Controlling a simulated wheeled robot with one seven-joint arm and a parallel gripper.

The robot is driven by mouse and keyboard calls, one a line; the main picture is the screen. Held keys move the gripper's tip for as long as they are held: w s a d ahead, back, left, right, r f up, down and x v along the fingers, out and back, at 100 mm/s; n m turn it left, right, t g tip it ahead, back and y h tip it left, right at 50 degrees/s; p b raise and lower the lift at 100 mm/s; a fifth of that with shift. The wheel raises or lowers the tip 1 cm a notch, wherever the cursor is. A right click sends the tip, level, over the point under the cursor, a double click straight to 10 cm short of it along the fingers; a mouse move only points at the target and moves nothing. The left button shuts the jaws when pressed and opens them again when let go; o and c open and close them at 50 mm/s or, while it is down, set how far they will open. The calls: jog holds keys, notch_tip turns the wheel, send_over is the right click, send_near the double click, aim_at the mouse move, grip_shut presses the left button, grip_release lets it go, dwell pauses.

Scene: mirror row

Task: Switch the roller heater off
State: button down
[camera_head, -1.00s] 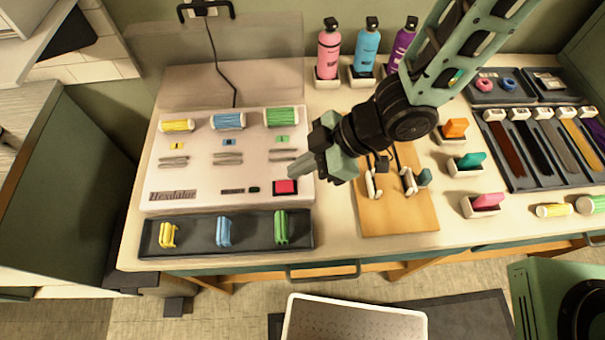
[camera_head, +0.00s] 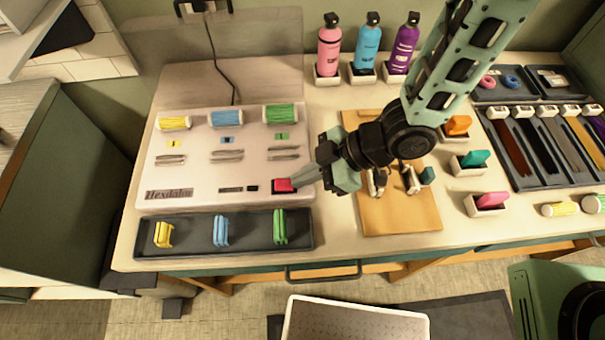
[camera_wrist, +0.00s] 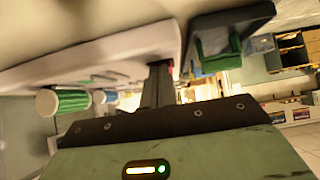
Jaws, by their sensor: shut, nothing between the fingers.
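The roller heater (camera_head: 220,193) is a wide pale box on the counter, with yellow, blue and green rollers along its back. Its red switch (camera_head: 284,185) sits in a dark frame at the front right corner. My gripper (camera_head: 298,180) is shut and empty, with its fingertips at the right edge of the red switch. I cannot tell whether they touch it. In the wrist view the dark fingers (camera_wrist: 158,85) point at the heater's edge, and only a sliver of red shows beside them.
A dark tray (camera_head: 190,235) with yellow, blue and green clips lies in front of the heater. A wooden board (camera_head: 400,218) with small hooked items is to the right. Pink, blue and purple bottles (camera_head: 367,50) stand behind.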

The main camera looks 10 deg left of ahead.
jog(key=shift+s+a+r, duration=0.1)
jog(key=shift+r, duration=0.15)
jog(key=shift+r+p, duration=0.7)
jog(key=shift+p, duration=0.05)
